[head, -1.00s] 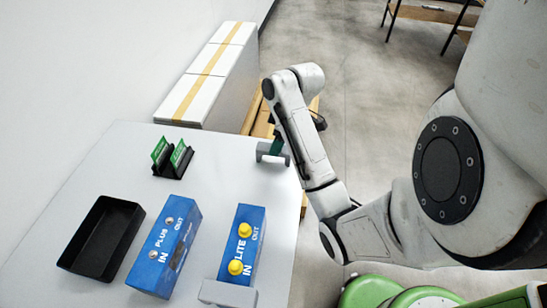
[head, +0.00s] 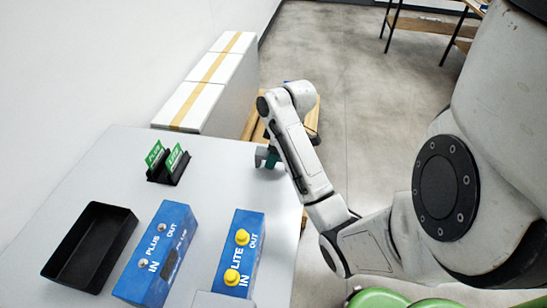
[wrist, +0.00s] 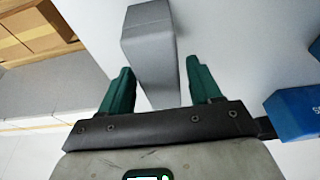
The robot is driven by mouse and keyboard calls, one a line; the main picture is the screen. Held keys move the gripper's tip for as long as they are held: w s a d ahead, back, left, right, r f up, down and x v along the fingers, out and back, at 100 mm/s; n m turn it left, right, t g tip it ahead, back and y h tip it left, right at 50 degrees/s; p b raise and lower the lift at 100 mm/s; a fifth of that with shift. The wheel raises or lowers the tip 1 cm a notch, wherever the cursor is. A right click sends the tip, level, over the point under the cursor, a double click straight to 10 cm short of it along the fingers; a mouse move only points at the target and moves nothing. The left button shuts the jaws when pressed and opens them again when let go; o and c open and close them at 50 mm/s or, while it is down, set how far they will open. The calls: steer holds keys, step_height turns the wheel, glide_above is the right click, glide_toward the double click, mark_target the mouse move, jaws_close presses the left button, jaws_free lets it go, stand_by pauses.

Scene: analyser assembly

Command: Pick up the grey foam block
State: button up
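The grey foam block (wrist: 152,55) stands out between my fingers in the wrist view, with white table on both sides of it. In the head view the block (head: 261,155) sits near the table's far right edge, partly hidden by my gripper. My gripper (wrist: 160,88) is open, its two green fingers one on each side of the block and apart from it. In the head view only a bit of a green finger (head: 272,160) shows beside the block.
Blue boxes marked PLUS (head: 158,252) and LITE (head: 238,255), the latter with yellow knobs, stand nearer. A black tray (head: 66,275) and a holder with green cards (head: 168,165) are left. Another grey piece (head: 212,300) is cut off at the bottom. White boxes (head: 212,85) stand beyond the table.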

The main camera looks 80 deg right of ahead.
steer(key=c, duration=0.8)
steer(key=shift+r, duration=0.2)
